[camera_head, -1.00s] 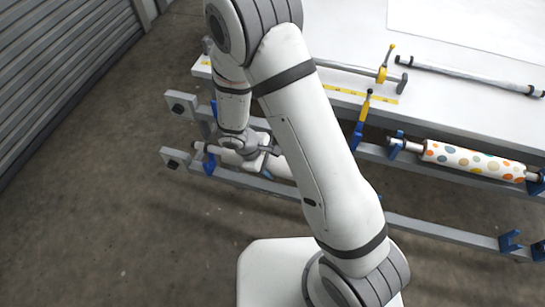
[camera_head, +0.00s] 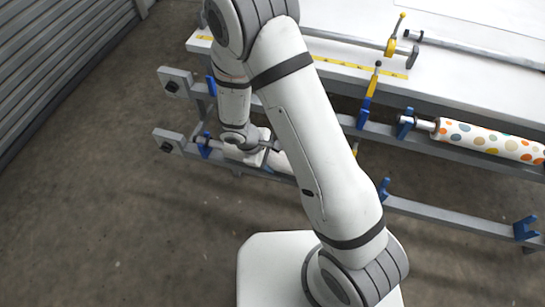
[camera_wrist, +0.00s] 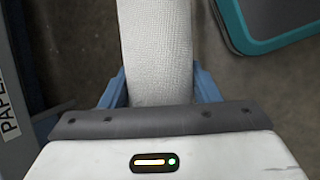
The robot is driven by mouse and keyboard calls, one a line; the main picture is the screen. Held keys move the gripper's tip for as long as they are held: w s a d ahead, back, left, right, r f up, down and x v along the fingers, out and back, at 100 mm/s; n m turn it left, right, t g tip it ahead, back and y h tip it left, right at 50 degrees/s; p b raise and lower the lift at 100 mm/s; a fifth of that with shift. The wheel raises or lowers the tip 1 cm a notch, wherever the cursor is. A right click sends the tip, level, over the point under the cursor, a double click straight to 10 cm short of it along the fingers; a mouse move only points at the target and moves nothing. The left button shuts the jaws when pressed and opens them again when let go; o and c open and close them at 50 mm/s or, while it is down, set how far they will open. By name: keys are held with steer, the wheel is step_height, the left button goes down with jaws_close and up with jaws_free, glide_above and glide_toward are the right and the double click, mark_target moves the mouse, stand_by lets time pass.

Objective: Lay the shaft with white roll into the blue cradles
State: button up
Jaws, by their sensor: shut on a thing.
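My gripper (camera_head: 250,150) is shut on the white roll (camera_head: 283,162) at the lower rail, at left of centre in the head view. In the wrist view the textured white roll (camera_wrist: 157,50) lies between the two blue fingers (camera_wrist: 158,88). The grey shaft end (camera_head: 222,142) sticks out left, close to the left blue cradle (camera_head: 205,151); I cannot tell whether it rests in it. My arm hides the roll's right end. Two more blue cradles on the lower rail, one in the middle (camera_head: 384,189) and one at right (camera_head: 526,229), are empty.
The upper rail has blue cradles (camera_head: 405,123) and a spotted roll (camera_head: 490,140) at right. A white table (camera_head: 470,85) behind carries yellow-handled clamps (camera_head: 393,42) and a bare shaft (camera_head: 480,50). Floor in front is clear.

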steer(key=shift+f+b, duration=0.45)
steer(key=shift+b, duration=0.05)
stand_by(0.3)
steer(key=o, duration=1.4)
steer(key=shift+c, duration=0.2)
steer(key=v, duration=0.8)
steer(key=shift+d, duration=0.1)
steer(key=s+d+r+m+y, duration=0.1)
steer(key=d+r+m, duration=0.35)
steer(key=r, duration=0.35)
steer(key=s+d+r+m+y, duration=0.2)
steer(key=d+r+m, duration=0.1)
steer(key=d+r, duration=0.35)
steer(key=s+d+r+m+t+y, duration=0.1)
steer(key=s+d+r+m+y, duration=0.1)
steer(key=s+d+r+m, duration=0.3)
steer(key=s+r+m, duration=0.1)
steer(key=s+r, duration=0.2)
steer(key=r, duration=0.1)
steer(key=shift+s+d+r+t, duration=0.25)
steer(key=shift+s+r+t, duration=0.05)
